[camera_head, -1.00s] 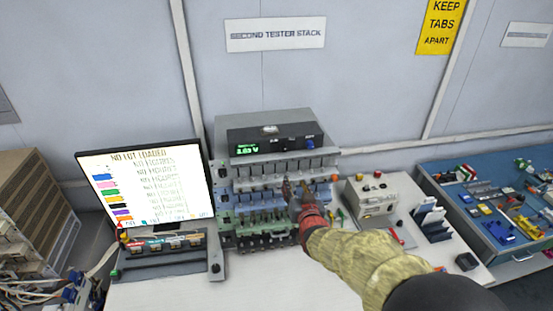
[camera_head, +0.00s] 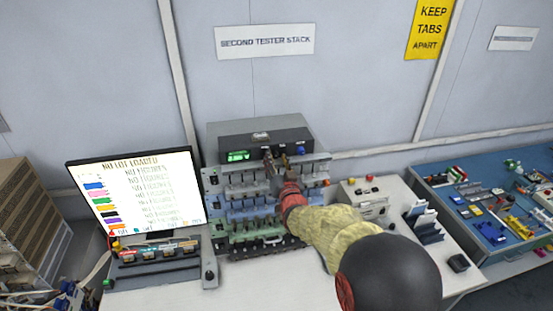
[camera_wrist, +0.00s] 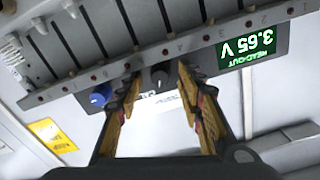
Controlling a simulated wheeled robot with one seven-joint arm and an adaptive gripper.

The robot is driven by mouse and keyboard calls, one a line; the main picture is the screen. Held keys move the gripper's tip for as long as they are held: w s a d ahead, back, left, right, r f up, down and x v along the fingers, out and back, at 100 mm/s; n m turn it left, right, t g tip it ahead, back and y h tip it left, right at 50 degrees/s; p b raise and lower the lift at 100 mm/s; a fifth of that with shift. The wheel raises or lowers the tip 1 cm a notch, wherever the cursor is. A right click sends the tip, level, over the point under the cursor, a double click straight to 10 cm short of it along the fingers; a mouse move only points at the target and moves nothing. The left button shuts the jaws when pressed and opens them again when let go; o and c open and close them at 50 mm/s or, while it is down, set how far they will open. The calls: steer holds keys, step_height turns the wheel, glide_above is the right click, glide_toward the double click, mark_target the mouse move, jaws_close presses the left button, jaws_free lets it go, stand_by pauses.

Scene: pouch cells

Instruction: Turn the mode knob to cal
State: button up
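The tester (camera_head: 225,141) is a dark box on top of the stack with a lit green readout (camera_head: 238,156). My gripper (camera_head: 275,158) is open, in front of the panel. In the wrist view my gripper (camera_wrist: 158,87) has its fingers on either side of the black knob, apparently without touching it. Knob markings are not readable.
Racks of cell slots (camera_head: 250,205) stand below the tester. A monitor (camera_head: 135,195) is at left, a beige box (camera_head: 364,200) at right and a blue bench mat (camera_head: 470,240) farther right. The white table front (camera_head: 250,290) is clear.

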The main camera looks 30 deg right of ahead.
steer(key=shift+w, duration=0.15)
steer(key=shift+c, duration=0.5)
jaws_close()
